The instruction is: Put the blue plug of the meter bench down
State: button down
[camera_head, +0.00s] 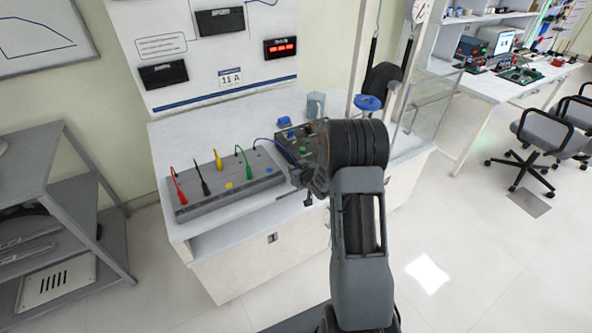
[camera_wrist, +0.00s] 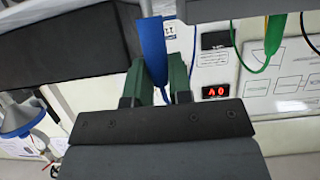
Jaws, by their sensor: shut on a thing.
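My gripper (camera_wrist: 155,72) is shut on the blue plug (camera_wrist: 152,45), which stands up between its two green fingers in the wrist view. In the head view my gripper is at the right end of the grey socket box (camera_head: 222,196), and the arm hides most of the plug. A blue cable (camera_head: 263,140) runs toward it. Red (camera_head: 176,183), black (camera_head: 203,180), yellow (camera_head: 217,159) and green (camera_head: 240,158) plugs stand along the box. A blue round mark (camera_head: 269,170) shows near its right end.
The meter panel (camera_head: 205,50) with a lit red display (camera_head: 280,48) stands behind the white bench (camera_head: 212,241). A grey mug (camera_head: 316,104) stands at the back. A grey shelf (camera_head: 48,190) is at left. Open floor lies right of my arm.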

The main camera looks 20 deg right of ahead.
jog(key=shift+f, duration=0.15)
jog(key=c, duration=1)
grip_release()
jog(key=shift+c, duration=0.2)
